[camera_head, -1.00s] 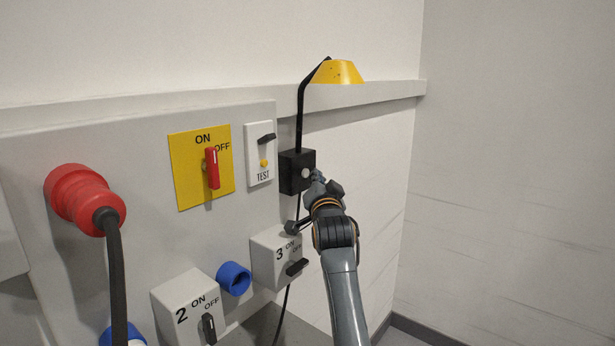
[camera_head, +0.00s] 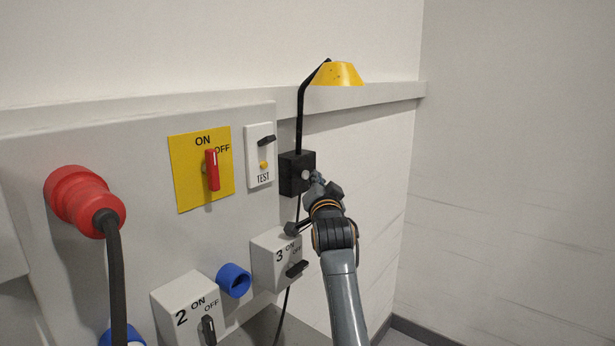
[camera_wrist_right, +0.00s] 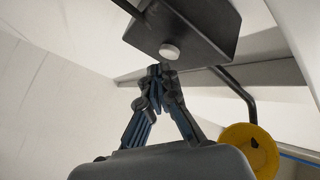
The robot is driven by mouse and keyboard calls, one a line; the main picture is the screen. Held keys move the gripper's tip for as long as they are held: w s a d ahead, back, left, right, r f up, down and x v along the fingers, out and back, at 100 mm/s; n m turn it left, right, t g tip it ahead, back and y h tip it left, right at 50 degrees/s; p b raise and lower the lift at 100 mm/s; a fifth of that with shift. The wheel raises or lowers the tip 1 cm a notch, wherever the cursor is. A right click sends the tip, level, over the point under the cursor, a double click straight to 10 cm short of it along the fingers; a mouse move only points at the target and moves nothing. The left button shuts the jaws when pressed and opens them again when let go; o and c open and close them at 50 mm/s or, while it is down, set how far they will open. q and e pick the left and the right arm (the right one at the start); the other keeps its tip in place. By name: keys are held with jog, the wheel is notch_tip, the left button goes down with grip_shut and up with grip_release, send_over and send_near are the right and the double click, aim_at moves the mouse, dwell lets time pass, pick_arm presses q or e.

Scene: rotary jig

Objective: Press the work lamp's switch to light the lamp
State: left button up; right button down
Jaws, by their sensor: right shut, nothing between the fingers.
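The work lamp has a yellow shade (camera_head: 339,74) on a bent black arm, above a black box (camera_head: 290,173) on the wall. A round pale switch button (camera_head: 305,174) sits on the box's face. My right gripper (camera_head: 316,178) is just right of the button, its fingers together with nothing between them. In the right wrist view the closed fingertips (camera_wrist_right: 160,70) are just below the button (camera_wrist_right: 169,51) on the black box (camera_wrist_right: 195,30); I cannot tell whether they touch it. The yellow shade (camera_wrist_right: 250,150) shows at lower right there. The left gripper is out of view.
Left of the lamp is a panel with a red rotary switch (camera_head: 212,170) on a yellow plate, a TEST unit (camera_head: 259,155), a red plug (camera_head: 80,198) and a blue socket (camera_head: 234,280). Box 3 (camera_head: 270,262) is below the lamp box. The right wall is bare.

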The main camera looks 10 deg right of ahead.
dwell(0.4)
jog(key=shift+w+a, duration=0.3)
jog(key=shift+w, duration=0.1)
dwell(0.4)
jog(key=shift+s+d, duration=0.1)
jog(key=shift+s+d+p, duration=0.2)
jog(key=shift+s+p, duration=0.1)
jog(key=shift+p, duration=0.05)
jog(key=s+d+p, duration=0.2)
jog(key=s+d, duration=0.1)
jog(key=s, duration=0.1)
jog(key=shift+s+d, duration=0.35)
jog(key=shift+s, duration=0.05)
dwell(0.4)
